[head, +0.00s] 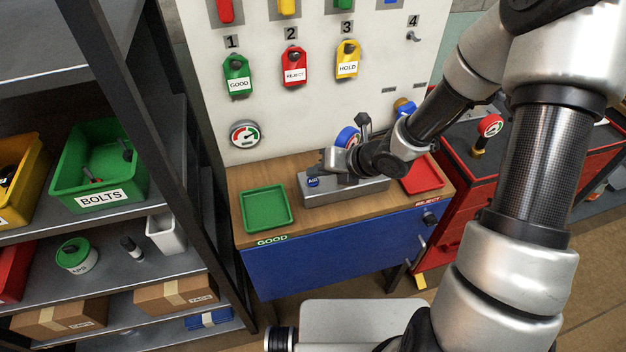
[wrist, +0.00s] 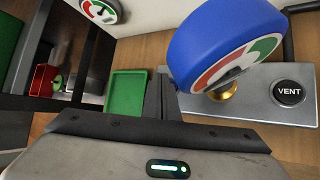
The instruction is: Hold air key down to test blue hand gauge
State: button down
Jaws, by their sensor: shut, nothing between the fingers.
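The blue hand gauge (head: 347,138) stands on the grey test block (head: 345,193) on the wooden bench. In the wrist view the blue gauge (wrist: 225,45) is large, with a green, white and red dial and a brass stem at the block (wrist: 262,85). The blue AIR key (head: 312,182) is at the block's left end and is hidden in the wrist view. My gripper (head: 328,160) is shut and empty, just above the AIR key and left of the gauge. Its shut fingers (wrist: 161,98) show in the wrist view. I cannot tell whether they touch the key.
A black VENT button (wrist: 289,92) is on the block right of the gauge. A green GOOD tray (head: 267,209) lies left of the block, a red REJECT tray (head: 423,174) right. A wall gauge (head: 245,134) hangs behind. A shelf with bins (head: 100,165) stands at left.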

aim_at(318, 184)
jog(key=shift+f, duration=0.1)
jog(key=shift+f+b, duration=0.35)
jog(key=shift+b, duration=0.3)
jog(key=shift+f+b, duration=0.4)
jog(key=shift+b, duration=0.1)
dwell(1.3)
jog(key=shift+r, duration=0.1)
dwell(1.2)
jog(key=shift+r+p, duration=0.55)
jog(key=shift+r, duration=0.2)
notch_tip(318, 184, up, 5)
jog(key=p, duration=0.4)
jog(key=shift+d, duration=0.1)
dwell(0.4)
